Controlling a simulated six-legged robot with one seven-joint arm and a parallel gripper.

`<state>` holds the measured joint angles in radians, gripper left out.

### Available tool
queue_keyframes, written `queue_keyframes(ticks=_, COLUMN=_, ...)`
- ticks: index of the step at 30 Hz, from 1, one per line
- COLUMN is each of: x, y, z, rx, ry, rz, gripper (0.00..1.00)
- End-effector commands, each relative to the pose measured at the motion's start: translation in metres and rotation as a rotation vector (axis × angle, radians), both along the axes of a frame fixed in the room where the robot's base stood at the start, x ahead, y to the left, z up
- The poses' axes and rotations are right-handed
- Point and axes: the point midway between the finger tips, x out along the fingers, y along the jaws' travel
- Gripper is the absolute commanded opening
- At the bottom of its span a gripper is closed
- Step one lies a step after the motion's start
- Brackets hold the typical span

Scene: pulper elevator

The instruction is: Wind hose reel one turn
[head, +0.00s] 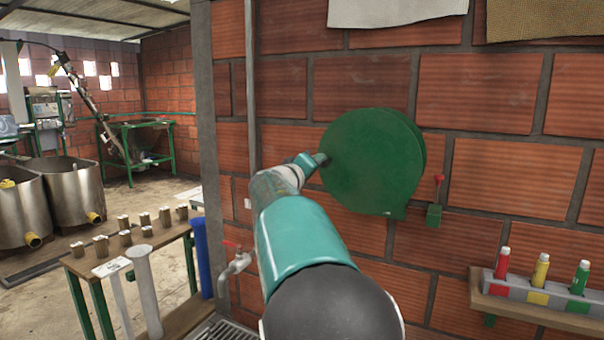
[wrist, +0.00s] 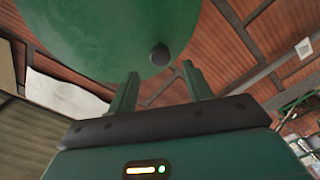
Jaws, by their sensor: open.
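The green hose reel (head: 375,165) is mounted on the brick wall, its round face toward me. In the wrist view the reel (wrist: 105,30) fills the upper left. A dark round crank knob (wrist: 160,54) stands out near its edge. My gripper (wrist: 160,72) is open, with its two green fingers pointing at the reel. The knob appears between the fingertips in that view, slightly beyond them; I cannot tell whether they touch it. In the head view my arm reaches the reel's left edge, and the fingers are hard to make out there.
A green box with a red lever (head: 437,190) is right of the reel. A wall shelf (head: 540,312) holds red, yellow and green bottles. A red-handled tap (head: 236,262) is below left.

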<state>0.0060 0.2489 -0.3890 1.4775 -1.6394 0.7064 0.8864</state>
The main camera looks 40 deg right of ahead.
Motion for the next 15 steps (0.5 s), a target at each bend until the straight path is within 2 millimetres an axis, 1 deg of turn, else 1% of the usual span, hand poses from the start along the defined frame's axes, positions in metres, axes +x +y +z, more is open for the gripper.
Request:
queue_keyframes(ticks=1, x=-0.005, y=0.012, z=0.001, rx=0.002, ry=-0.001, rz=0.005, gripper=0.5)
queue_keyframes(ticks=6, x=-0.021, y=0.04, z=0.001, rx=0.001, ry=-0.001, rz=0.003, gripper=0.5)
queue_keyframes(ticks=10, x=-0.028, y=0.054, z=0.0, rx=0.001, ry=0.0, rz=0.002, gripper=0.5)
queue_keyframes(ticks=15, x=-0.031, y=0.059, z=0.0, rx=-0.001, ry=0.0, rz=0.001, gripper=0.5)
